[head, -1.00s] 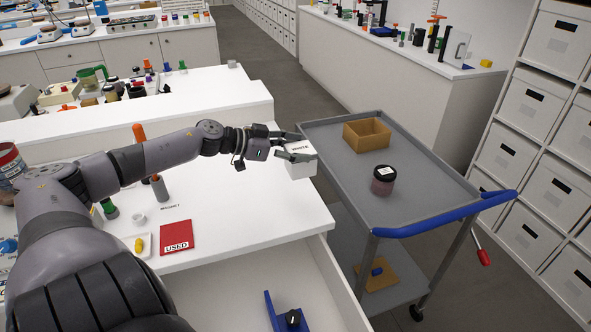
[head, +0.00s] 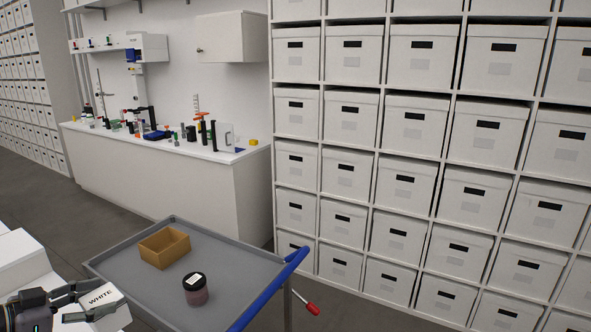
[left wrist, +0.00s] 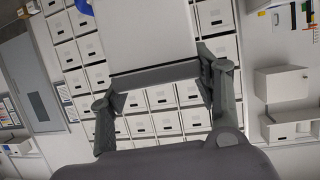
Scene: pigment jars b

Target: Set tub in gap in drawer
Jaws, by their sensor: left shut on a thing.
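A white tub (head: 107,313) with the label WHITE is held at the lower left of the head view. My left gripper (head: 92,302) is shut on it, one finger on each side. In the left wrist view the tub (left wrist: 155,35) fills the upper middle between the fingers of the gripper (left wrist: 158,90). The drawer and its gap are out of view now. My right gripper is not in view.
A grey trolley (head: 240,270) with a blue handle (head: 272,286) carries an open tan box (head: 165,248) and a dark-lidded jar (head: 196,289). Shelves of white boxes (head: 420,130) stand behind. A cluttered bench (head: 160,180) is at back left.

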